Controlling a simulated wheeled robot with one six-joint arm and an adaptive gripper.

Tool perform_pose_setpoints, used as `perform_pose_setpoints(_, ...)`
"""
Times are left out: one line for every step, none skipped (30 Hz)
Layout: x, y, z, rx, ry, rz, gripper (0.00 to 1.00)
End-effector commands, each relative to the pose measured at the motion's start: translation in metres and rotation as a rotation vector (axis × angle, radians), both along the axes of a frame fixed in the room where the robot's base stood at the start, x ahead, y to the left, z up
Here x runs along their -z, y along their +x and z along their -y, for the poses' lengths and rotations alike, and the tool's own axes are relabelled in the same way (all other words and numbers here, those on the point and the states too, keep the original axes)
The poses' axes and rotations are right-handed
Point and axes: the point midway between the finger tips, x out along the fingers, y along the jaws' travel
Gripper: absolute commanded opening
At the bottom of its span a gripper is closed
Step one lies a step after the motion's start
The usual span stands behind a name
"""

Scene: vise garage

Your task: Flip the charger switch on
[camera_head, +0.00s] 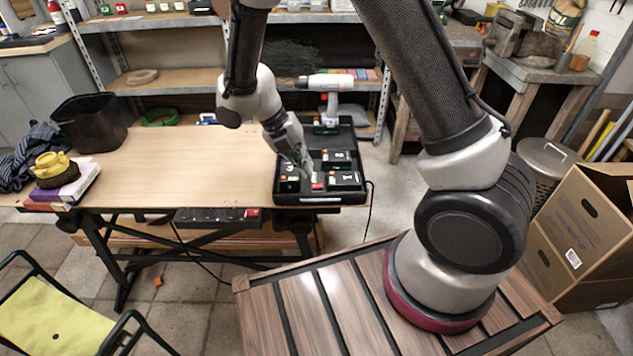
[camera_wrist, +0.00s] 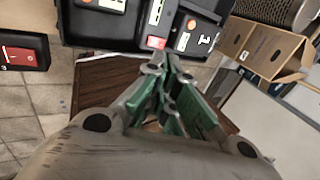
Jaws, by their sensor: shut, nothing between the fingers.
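A black open case (camera_head: 297,198) lies at the right end of the workbench, with a white-and-grey drill (camera_head: 330,92) standing at its back. A small red piece (camera_head: 317,186) sits at the case's front edge; it also shows in the wrist view (camera_wrist: 155,43). My gripper (camera_head: 306,172) is shut and empty, pointing down over the case. In the wrist view its fingertips (camera_wrist: 168,62) are close to the red piece; I cannot tell if they touch. A black box (camera_head: 215,218) below the bench top has a red rocker switch, large in the wrist view (camera_wrist: 20,53). Which switch is the charger's is unclear.
A black bin (camera_head: 90,124), a green tape roll (camera_head: 160,117) and a yellow item on books (camera_head: 75,185) stand on the workbench (camera_head: 200,165). Its middle is clear. Cardboard boxes (camera_head: 575,235) stand right; a yellow chair (camera_head: 45,315) is front left.

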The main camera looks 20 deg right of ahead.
Motion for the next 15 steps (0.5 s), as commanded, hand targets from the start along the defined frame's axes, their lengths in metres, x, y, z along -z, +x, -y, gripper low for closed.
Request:
perform_pose_setpoints(0.01, -0.003, 0.006, 0.002, -0.003, -0.005, 0.0)
perform_pose_setpoints(0.016, -0.003, 0.008, 0.002, -0.003, -0.005, 0.0)
perform_pose_setpoints(0.023, -0.004, 0.012, 0.003, -0.002, -0.004, 0.0)
perform_pose_setpoints(0.028, -0.005, 0.014, 0.002, -0.002, -0.004, 0.0)
perform_pose_setpoints(0.033, -0.006, 0.016, 0.001, -0.003, -0.005, 0.0)
perform_pose_setpoints(0.039, -0.007, 0.019, 0.002, -0.001, -0.003, 0.0)
perform_pose_setpoints(0.042, -0.007, 0.02, 0.001, -0.001, -0.003, 0.0)
perform_pose_setpoints(0.046, -0.008, 0.022, 0.0, -0.001, -0.004, 0.0)
perform_pose_setpoints(0.05, -0.008, 0.024, 0.002, -0.001, -0.002, 0.0)
perform_pose_setpoints(0.053, -0.008, 0.025, 0.003, -0.002, -0.001, 0.0)
perform_pose_setpoints(0.055, -0.009, 0.026, 0.002, -0.001, -0.002, 0.0)
perform_pose_setpoints(0.058, -0.009, 0.027, 0.0, -0.001, -0.001, 0.0)
perform_pose_setpoints(0.059, -0.009, 0.028, 0.0, 0.0, -0.001, 0.0)
perform_pose_setpoints(0.061, -0.009, 0.028, 0.0, 0.0, -0.001, 0.0)
perform_pose_setpoints(0.062, -0.009, 0.029, 0.001, 0.0, 0.0, 0.0)
